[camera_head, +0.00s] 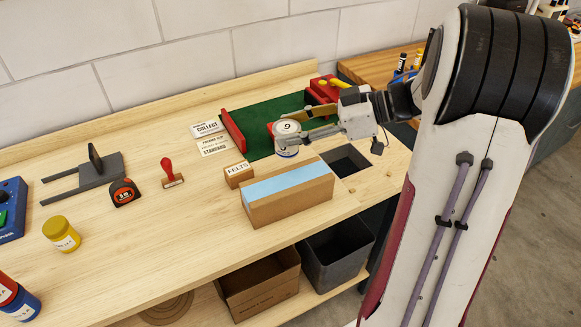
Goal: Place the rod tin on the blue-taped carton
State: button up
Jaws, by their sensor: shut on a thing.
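A round tin (287,128) with a white lid, a dark mark and a blue lower edge is in my gripper (293,126). I take it for the rod tin; its label is too small to read. My gripper reaches in from the right, its fingers shut on either side of the tin. The blue-taped carton (262,211) is a brown box with a light blue strip along its top, near the front edge of the bench. The tin is just behind the carton in the picture, and the carton's top is bare. The gap beneath the tin cannot be judged.
A small FELTS box (238,174) stands left of the carton. A square opening (346,161) lies to its right. A red-handled stamp (171,173) and tape measure (124,192) stand left.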

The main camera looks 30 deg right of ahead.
aim_at(293, 148)
jog(key=shift+f, duration=2.65)
jog(key=shift+f, duration=1.85)
jog(key=shift+f, duration=0.15)
jog(key=o, duration=1.2)
jog(key=shift+v, duration=6.1)
jog(key=shift+w, duration=0.15)
